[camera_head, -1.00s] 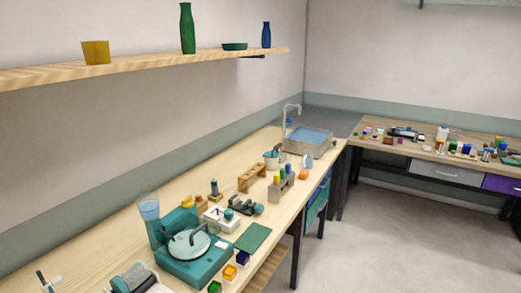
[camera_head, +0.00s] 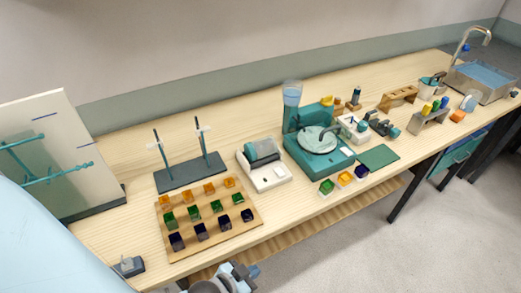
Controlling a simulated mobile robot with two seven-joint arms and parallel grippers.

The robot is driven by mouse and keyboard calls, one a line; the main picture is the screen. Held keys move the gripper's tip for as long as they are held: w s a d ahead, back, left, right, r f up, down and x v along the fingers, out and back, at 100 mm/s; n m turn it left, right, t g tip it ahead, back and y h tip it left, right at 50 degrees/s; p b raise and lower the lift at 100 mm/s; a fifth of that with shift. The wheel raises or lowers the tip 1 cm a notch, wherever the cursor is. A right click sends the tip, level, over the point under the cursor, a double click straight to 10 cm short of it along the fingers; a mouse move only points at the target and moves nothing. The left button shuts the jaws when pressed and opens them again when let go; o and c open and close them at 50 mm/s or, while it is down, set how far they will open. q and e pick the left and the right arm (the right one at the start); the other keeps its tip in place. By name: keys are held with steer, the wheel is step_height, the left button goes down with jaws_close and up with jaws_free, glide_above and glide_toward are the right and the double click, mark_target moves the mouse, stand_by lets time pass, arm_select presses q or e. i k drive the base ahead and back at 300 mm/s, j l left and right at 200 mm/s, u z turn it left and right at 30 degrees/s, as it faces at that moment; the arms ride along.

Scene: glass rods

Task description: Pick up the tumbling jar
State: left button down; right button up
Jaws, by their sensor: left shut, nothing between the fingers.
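The tumbling jar seems to be the dark teal cylinder (camera_head: 263,149) lying on its side on a white machine base (camera_head: 267,177), near the middle of the bench. My left gripper (camera_head: 243,277) shows only partly at the bottom edge, below the front of the bench. It is shut and empty, well apart from the jar. My right gripper is not in view.
A wooden tray (camera_head: 258,224) of small coloured cups and a dark stand with two rods (camera_head: 190,173) lie left of the jar. A teal wheel machine (camera_head: 295,155) stands close on its right. A sink (camera_head: 480,80) is far right.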

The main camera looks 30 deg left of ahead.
mark_target(267, 145)
steer(key=i+l, duration=0.5)
steer(key=i+l+u, duration=0.6)
steer(key=u, duration=0.25)
